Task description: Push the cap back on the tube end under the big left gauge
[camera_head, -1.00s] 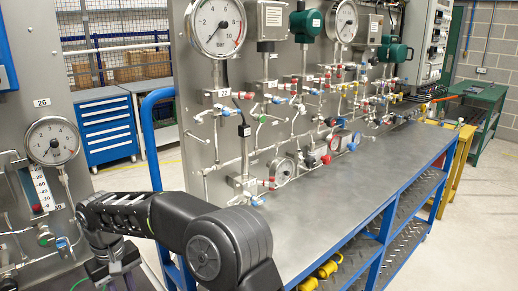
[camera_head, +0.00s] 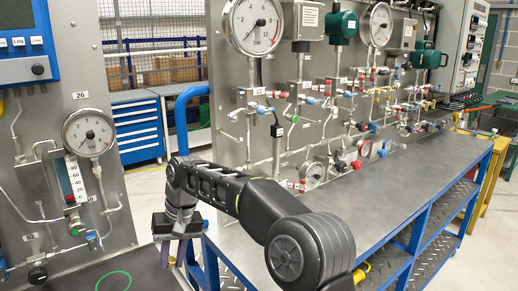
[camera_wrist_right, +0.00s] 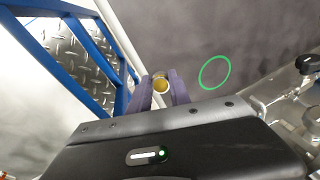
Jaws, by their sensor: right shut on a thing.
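My right gripper (camera_head: 180,258) hangs at the end of my black arm, left of the bench's near end. In the right wrist view its purple fingers (camera_wrist_right: 161,88) are shut on a small round yellow cap (camera_wrist_right: 160,84). The big left gauge (camera_head: 252,25) is at the top of the main grey panel, with thin metal tubes (camera_head: 230,140) below it. The gripper is apart from the panel, lower and nearer to me. I cannot tell which tube end is bare. My left gripper is not in view.
The steel bench top (camera_head: 400,180) on a blue frame runs right along the panel. A blue rail (camera_head: 182,120) stands at the panel's left edge. A separate panel with a smaller gauge (camera_head: 88,132) is at left. A green ring (camera_head: 113,271) lies on a dark surface.

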